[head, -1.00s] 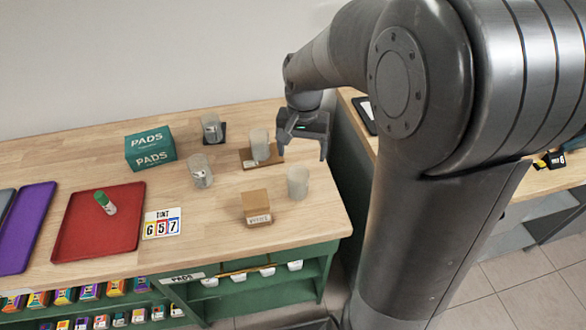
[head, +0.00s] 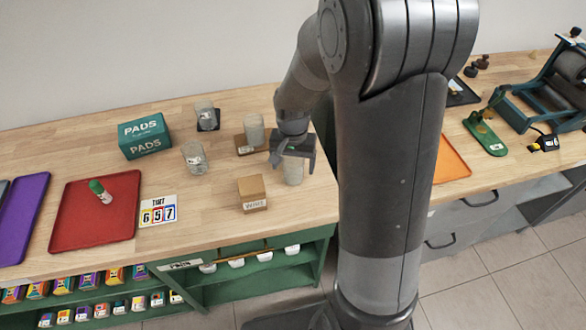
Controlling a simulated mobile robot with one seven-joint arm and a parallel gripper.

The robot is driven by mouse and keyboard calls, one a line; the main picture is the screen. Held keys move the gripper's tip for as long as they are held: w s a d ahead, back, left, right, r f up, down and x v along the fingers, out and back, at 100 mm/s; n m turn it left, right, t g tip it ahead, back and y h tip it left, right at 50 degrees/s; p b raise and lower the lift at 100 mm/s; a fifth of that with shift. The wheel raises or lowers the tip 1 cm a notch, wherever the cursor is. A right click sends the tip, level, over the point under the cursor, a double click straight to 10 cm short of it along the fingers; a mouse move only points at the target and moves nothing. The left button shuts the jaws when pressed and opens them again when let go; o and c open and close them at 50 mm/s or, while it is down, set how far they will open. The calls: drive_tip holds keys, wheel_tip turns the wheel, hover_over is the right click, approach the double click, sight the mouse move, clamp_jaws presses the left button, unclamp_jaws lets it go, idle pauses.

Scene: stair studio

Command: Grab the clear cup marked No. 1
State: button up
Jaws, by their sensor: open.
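Several clear cups stand upright on the wooden counter in the head view. One cup (head: 207,117) stands at the back on a dark square. Another cup (head: 253,128) stands on a brown board. A third cup (head: 194,158) stands front left of these, with faint markings. One more cup (head: 293,172) is at the right, partly hidden by my gripper. The markings are too small to read, so I cannot tell which is No. 1. My gripper (head: 290,164) is open, over or just behind the right cup; I cannot tell whether its fingers touch the cup.
A small cardboard box (head: 252,193) stands left and front of the right cup. A second counter stands at the right.

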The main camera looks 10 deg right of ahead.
drive_tip(key=shift+c, duration=0.4)
drive_tip(key=c, duration=1)
drive_tip(key=shift+r, duration=0.1)
